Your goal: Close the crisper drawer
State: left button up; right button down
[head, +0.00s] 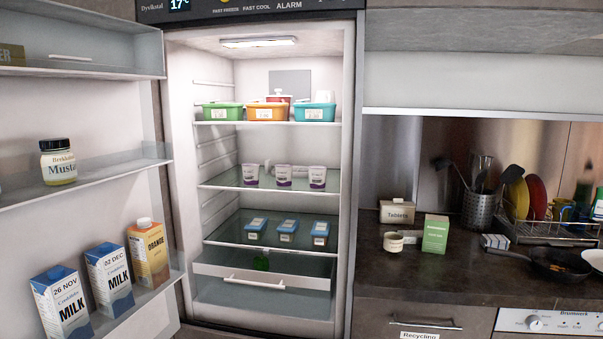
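The fridge stands open in the head view. Its crisper drawer (225,276) is at the bottom of the compartment, with a pale front and a white bar handle (255,283). The drawer appears pulled out partway, and its front sits forward of the glass shelf (224,236) above it. A green item (261,262) shows just above the drawer's front edge, mostly hidden. Neither of my grippers is in view, so nothing of mine is seen touching the drawer.
The fridge door is open on the left, with milk cartons (61,303) and a mustard jar (58,162) on its shelves. Tubs (222,111) and cups (284,176) stand on the upper shelves. A counter (430,270) with a pan (557,262) is at right.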

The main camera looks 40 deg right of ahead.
aim_at(261, 279)
jog(key=z, duration=1)
jog(key=k, duration=0.2)
jog(key=z, duration=0.95)
jog(key=i, duration=1.15)
jog(key=u, duration=0.45)
